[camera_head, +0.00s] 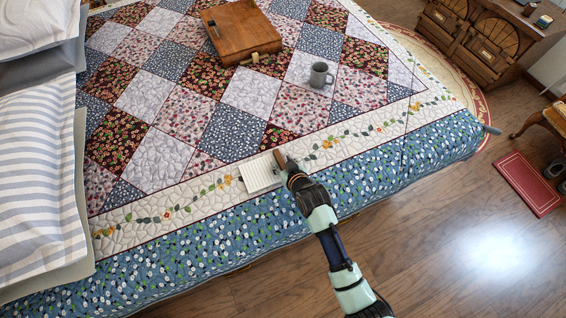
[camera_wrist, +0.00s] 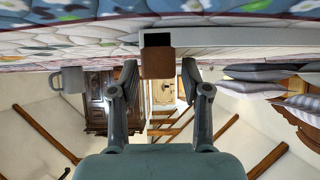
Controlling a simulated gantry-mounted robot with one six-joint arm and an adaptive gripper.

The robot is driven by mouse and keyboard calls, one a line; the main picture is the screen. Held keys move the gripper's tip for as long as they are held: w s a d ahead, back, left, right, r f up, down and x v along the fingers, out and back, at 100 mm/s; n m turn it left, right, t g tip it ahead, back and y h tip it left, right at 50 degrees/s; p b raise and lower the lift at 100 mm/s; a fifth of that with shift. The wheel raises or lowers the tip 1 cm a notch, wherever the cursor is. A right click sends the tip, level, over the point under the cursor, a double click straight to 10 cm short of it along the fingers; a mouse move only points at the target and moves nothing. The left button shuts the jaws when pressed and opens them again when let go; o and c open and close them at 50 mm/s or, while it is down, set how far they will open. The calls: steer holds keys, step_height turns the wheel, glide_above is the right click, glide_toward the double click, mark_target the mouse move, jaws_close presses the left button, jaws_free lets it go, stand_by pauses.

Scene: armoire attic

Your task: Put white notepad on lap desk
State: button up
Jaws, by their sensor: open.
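The white notepad (camera_head: 261,174) lies on the quilt near the bed's front edge, with lined pages facing up. A small brown piece (camera_head: 280,158) sits at its right end; I cannot tell whether it belongs to the notepad. My gripper (camera_head: 288,169) is at that right end, low over the quilt. In the wrist view my gripper (camera_wrist: 159,72) has its fingers apart, one on either side of the brown piece (camera_wrist: 158,63); contact is unclear. A pale slab edge beside it (camera_wrist: 235,37) looks like the notepad. The wooden lap desk (camera_head: 238,33) lies farther back on the bed.
A grey mug (camera_head: 320,75) stands on the quilt right of the lap desk. A dark pen-like item (camera_head: 214,28) lies on the lap desk's left part, leaving most of its top clear. Striped pillows (camera_head: 40,150) fill the left side. The quilt (camera_head: 195,160) between is clear.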

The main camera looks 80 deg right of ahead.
steer(key=shift+a+r, duration=0.1)
steer(key=shift+r, duration=0.15)
steer(key=p+v, duration=0.1)
steer(key=v, duration=1)
steer(key=shift+s+a+r+p, duration=0.15)
steer(key=shift+s+r+p, duration=0.1)
steer(key=shift+s+p, duration=0.05)
